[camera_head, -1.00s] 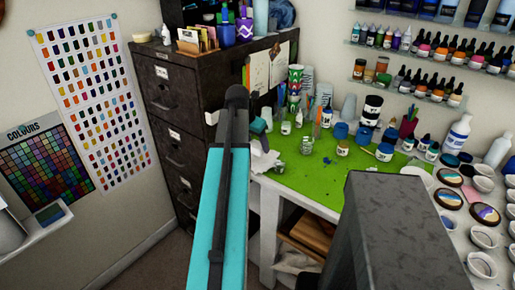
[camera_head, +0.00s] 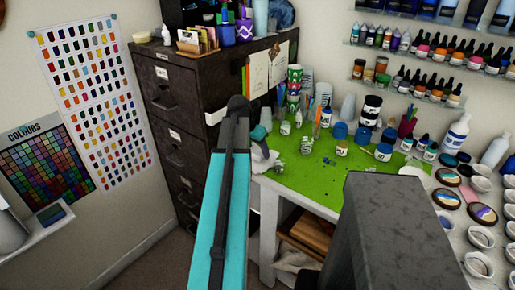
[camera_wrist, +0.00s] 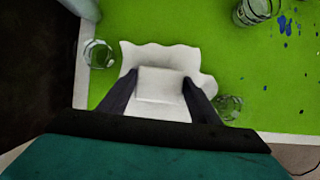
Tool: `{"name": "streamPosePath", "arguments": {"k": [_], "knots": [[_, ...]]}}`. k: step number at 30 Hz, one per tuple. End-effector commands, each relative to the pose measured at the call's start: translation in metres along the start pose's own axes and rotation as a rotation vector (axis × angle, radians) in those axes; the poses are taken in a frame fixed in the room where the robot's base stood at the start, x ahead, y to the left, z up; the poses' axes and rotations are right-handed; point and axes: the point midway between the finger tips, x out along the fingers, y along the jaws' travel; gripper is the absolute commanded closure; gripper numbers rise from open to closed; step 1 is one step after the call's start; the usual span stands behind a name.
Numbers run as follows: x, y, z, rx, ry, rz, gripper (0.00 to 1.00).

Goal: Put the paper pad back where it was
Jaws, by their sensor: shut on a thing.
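In the wrist view, the dark fingers of my gripper (camera_wrist: 160,77) are on either side of a small white block, which looks like the paper pad (camera_wrist: 160,100). They are shut on it. Beyond and below the pad is a white sheet or cloth with wavy edges (camera_wrist: 165,54), above or on the green mat (camera_wrist: 235,70). I cannot tell whether the pad touches it. In the head view, my arm hides most of the gripper, and the pad cannot be told apart there from the white crumpled shape (camera_head: 262,156) at the mat's left edge.
A clear glass (camera_wrist: 98,54) stands left of the white sheet and another (camera_wrist: 229,106) close to the right finger. A jar (camera_wrist: 252,11) and blue drops lie farther right. Stacked patterned cups (camera_head: 294,85) and several bottles stand behind. A dark filing cabinet (camera_head: 180,100) stands left.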

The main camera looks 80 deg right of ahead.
Motion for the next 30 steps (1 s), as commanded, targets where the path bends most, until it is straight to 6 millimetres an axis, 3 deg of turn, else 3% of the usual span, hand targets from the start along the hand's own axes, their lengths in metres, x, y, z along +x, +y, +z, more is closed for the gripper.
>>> {"name": "streamPosePath", "arguments": {"k": [4, 5, 8, 22, 30], "knots": [[0.002, 0.000, -0.001, 0.000, 0.000, 0.000, 0.67], [0.002, 0.000, -0.001, 0.000, 0.000, 0.000, 0.41], [0.002, 0.000, -0.001, 0.000, 0.000, 0.000, 0.24], [-0.002, 0.001, 0.000, 0.000, -0.001, 0.001, 0.24], [-0.022, 0.001, 0.000, 0.000, -0.002, 0.002, 0.24]]}}
